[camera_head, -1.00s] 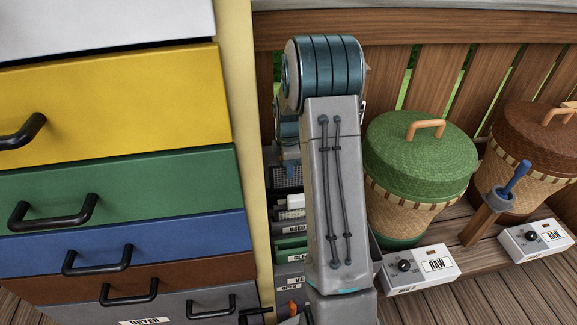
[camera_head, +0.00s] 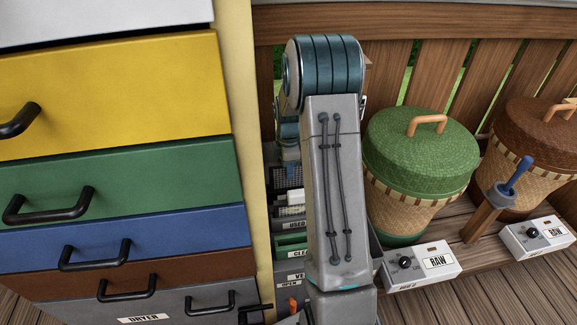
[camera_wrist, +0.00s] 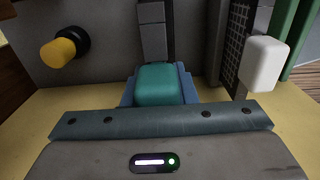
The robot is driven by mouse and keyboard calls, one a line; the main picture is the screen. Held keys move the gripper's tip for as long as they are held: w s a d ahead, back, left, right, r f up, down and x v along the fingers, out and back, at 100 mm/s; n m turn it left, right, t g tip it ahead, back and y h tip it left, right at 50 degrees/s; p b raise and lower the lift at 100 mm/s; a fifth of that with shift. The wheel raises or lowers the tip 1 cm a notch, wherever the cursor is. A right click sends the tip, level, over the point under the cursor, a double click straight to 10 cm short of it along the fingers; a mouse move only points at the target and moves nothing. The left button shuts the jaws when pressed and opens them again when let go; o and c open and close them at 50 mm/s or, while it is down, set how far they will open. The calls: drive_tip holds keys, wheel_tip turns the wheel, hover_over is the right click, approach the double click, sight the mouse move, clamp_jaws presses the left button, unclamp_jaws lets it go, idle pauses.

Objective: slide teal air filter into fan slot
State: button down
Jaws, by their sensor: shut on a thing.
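My gripper (camera_wrist: 159,98) is shut on a teal block (camera_wrist: 160,84), which sits between its blue fingers in the wrist view. The block looks like the handle of the teal air filter; the rest of the filter cannot be made out. A grey upright strip (camera_wrist: 153,28) stands right behind the block, against a grey machine face (camera_wrist: 112,58), which may be the fan housing. The slot itself is not clearly visible. In the head view my arm hides the gripper and the filter.
A mesh panel (camera_wrist: 236,45) with a white handle (camera_wrist: 264,64) stands close on the right. A yellow knob (camera_wrist: 60,51) sticks out on the left. In the head view a drawer cabinet (camera_head: 110,170) is on the left, and a green-lidded basket (camera_head: 415,150) and RAW box (camera_head: 420,267) on the right.

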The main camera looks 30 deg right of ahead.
drive_tip(key=shift+f+b, duration=1.35)
drive_tip(key=shift+f, duration=1.1)
drive_tip(key=c, duration=1.1)
unclamp_jaws()
drive_tip(key=shift+r, duration=0.1)
wheel_tip(320, 180, up, 14)
drive_tip(key=p, duration=0.3)
drive_tip(key=shift+s+f, duration=0.1)
drive_tip(key=shift+f, duration=0.1)
